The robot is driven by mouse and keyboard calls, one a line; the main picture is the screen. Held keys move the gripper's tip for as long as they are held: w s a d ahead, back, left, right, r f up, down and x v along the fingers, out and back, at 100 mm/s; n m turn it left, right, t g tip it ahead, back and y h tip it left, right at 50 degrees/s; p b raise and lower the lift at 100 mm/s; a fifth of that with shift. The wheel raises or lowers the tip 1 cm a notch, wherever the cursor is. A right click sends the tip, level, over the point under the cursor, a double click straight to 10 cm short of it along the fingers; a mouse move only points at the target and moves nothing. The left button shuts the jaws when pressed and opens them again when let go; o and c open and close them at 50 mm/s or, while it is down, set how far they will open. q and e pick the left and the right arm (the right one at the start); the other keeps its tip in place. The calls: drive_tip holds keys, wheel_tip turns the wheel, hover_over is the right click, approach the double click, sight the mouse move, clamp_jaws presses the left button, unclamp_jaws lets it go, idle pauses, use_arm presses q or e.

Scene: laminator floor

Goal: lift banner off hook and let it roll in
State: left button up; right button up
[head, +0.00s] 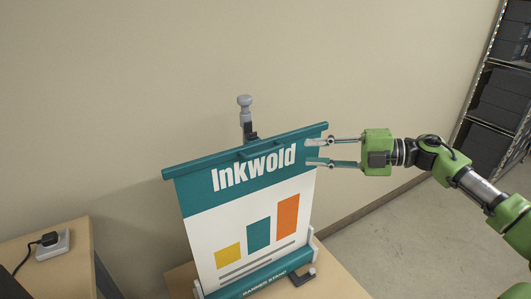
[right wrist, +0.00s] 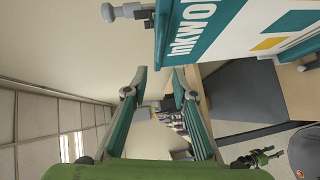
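The banner (head: 225,225), white and teal with "Inkwold" lettering, stands pulled up and leans slightly in the head view. Its teal top rail (head: 190,168) is at the black hook (head: 250,130) of the grey-topped pole behind; the exact contact is hidden. My right gripper (head: 306,152) is open and empty, its fingertips overlapping the banner's upper right edge in the picture. In the right wrist view the open fingers (right wrist: 160,82) have nothing between them, and the rail (right wrist: 161,40) lies beyond the tips. A small green shape (right wrist: 258,158) there looks like my left gripper; its fingers are unclear.
The banner's base (head: 260,289) rests on a wooden table (head: 340,284). A second wooden surface at left carries a socket block (head: 55,245) with a black plug. A wall is close behind. Dark shelves (head: 490,120) stand at far right, with open floor before them.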

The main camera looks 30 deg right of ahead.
sight(269, 151)
drive_tip(key=p+x, duration=0.1)
drive_tip(key=x, duration=0.3)
drive_tip(key=p+x, duration=0.1)
drive_tip(key=x, duration=0.3)
drive_tip(key=p+x, duration=0.1)
drive_tip(key=x, duration=0.3)
drive_tip(key=shift+w+d+r, duration=0.1)
drive_tip(key=shift+r, duration=0.2)
drive_tip(key=shift+w+a+f+p, duration=0.3)
drive_tip(key=shift+w+a+p, duration=0.1)
drive_tip(key=shift+a, duration=0.05)
clamp_jaws()
